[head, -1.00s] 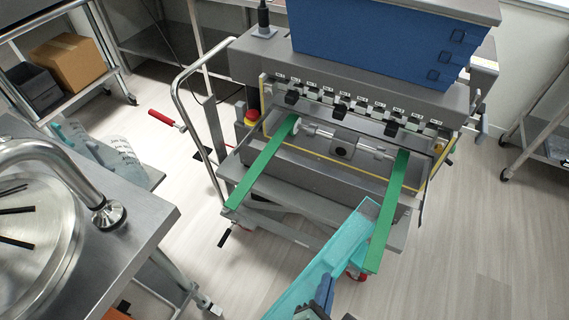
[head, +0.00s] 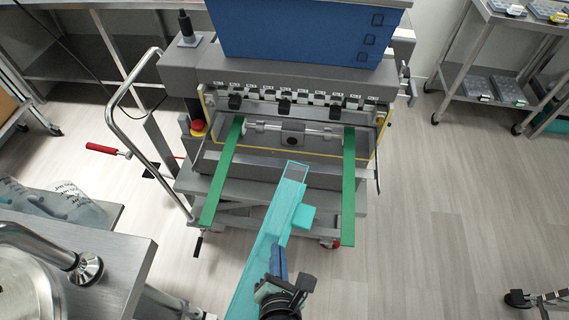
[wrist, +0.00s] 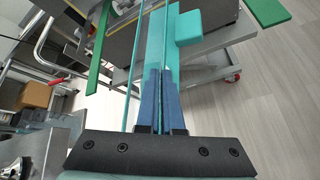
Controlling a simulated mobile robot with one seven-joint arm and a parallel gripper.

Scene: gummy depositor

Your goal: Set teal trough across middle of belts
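The teal trough (head: 262,244) is long and open-topped, with a teal block on its side. It points away from me in the head view, its far end between the two green belts. My gripper (head: 278,262) is at its near half. In the wrist view, the blue fingers (wrist: 165,100) are close together on the wall of the trough (wrist: 150,60), holding it. The left green belt (head: 222,170) and right green belt (head: 348,190) reach out from the grey depositor (head: 290,85). The trough appears in front of the belts, not lying across them.
The depositor's blue hopper (head: 300,35) stands above a row of nozzles. A red-tipped handle (head: 105,149) and a bent metal rail (head: 125,85) stand left of it. A steel table (head: 110,250) is at the lower left.

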